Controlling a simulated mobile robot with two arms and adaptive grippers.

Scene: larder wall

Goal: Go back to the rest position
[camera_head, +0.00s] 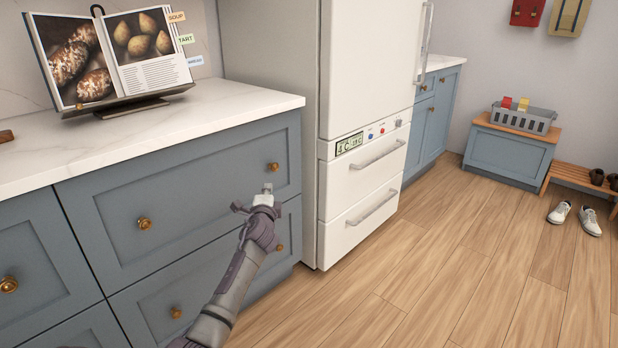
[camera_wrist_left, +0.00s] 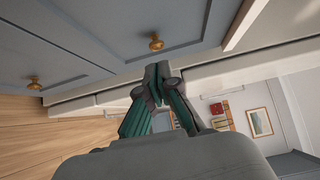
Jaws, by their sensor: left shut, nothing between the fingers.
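My left gripper (camera_head: 266,192) is in front of the blue drawer cabinet (camera_head: 180,195), near its right end. Its fingers are shut and hold nothing. In the head view the fingertips appear just below a brass knob (camera_head: 273,168) of the upper drawer. In the left wrist view the shut fingers (camera_wrist_left: 156,82) show below a brass knob (camera_wrist_left: 155,42), with a gap between them. The drawers look closed. My right gripper is not in either view.
A white fridge (camera_head: 365,110) with two low drawers stands right of the cabinet. An open cookbook (camera_head: 120,60) rests on a stand on the marble counter (camera_head: 235,98). A grey crate (camera_head: 522,118) sits on a blue bench.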

